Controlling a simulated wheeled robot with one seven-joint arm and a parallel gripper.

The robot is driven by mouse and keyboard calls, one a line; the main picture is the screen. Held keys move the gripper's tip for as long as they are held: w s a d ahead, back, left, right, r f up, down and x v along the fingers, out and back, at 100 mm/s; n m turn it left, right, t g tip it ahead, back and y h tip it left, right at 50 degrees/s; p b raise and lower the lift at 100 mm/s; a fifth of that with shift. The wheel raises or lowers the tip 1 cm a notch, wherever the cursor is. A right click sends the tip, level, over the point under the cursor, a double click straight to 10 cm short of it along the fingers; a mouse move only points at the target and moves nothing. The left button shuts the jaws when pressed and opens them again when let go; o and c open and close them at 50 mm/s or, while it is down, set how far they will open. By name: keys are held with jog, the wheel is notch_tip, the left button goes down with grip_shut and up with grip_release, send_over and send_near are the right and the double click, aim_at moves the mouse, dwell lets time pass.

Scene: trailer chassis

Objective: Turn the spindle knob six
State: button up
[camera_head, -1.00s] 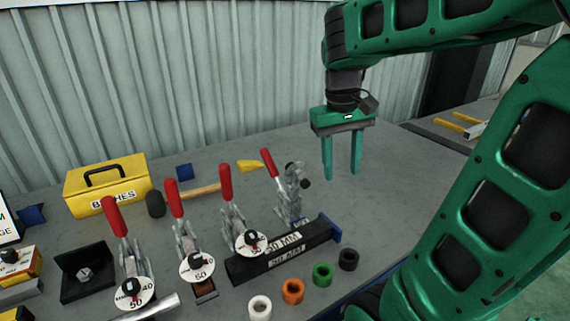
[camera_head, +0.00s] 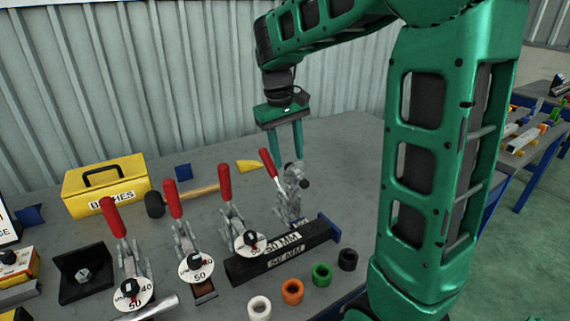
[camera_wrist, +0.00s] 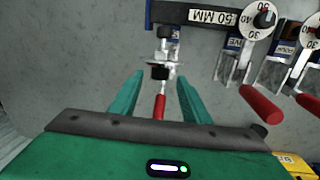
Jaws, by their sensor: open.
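My gripper (camera_head: 287,159) is open and empty, pointing down above the bench, behind the rightmost toggle clamp (camera_head: 289,196). That clamp has a red handle and a black spindle knob (camera_head: 304,183). In the wrist view the knob (camera_wrist: 160,72) lies ahead, between the lines of my two green fingers (camera_wrist: 160,82), with the clamp's red handle (camera_wrist: 160,106) nearer. The fingers do not appear to touch the clamp. Black pointer knobs sit on white dials in front of the other clamps, such as the right dial (camera_head: 257,247). No number six is readable on any knob.
Three more red-handled clamps stand to the left, the nearest here (camera_head: 232,215). A black 50 MM bar (camera_head: 245,270) lies in front, with several coloured rings, including an orange one (camera_head: 292,291). A hammer (camera_head: 154,205) and yellow box (camera_head: 82,206) lie left. Bench to the right is clear.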

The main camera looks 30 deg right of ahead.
aim_at(286, 166)
jog(key=shift+d+f, duration=0.15)
jog(key=shift+f, duration=0.65)
jog(key=shift+d+f, duration=0.1)
jog(key=shift+f, duration=0.7)
jog(key=c, duration=1)
jog(key=shift+a, duration=0.15)
jog(key=shift+c, duration=0.2)
jog(key=shift+a+f+m+h, duration=0.1)
jog(key=shift+a+m+h, duration=0.1)
jog(key=shift+h, duration=0.7)
jog(key=shift+a+f+m+h, duration=0.1)
jog(key=shift+a+h, duration=0.1)
jog(key=shift+h, duration=0.7)
jog(key=shift+a+f+m+g+h, duration=0.15)
jog(key=shift+m+g+h, duration=0.2)
jog(key=shift+h, duration=1.35)
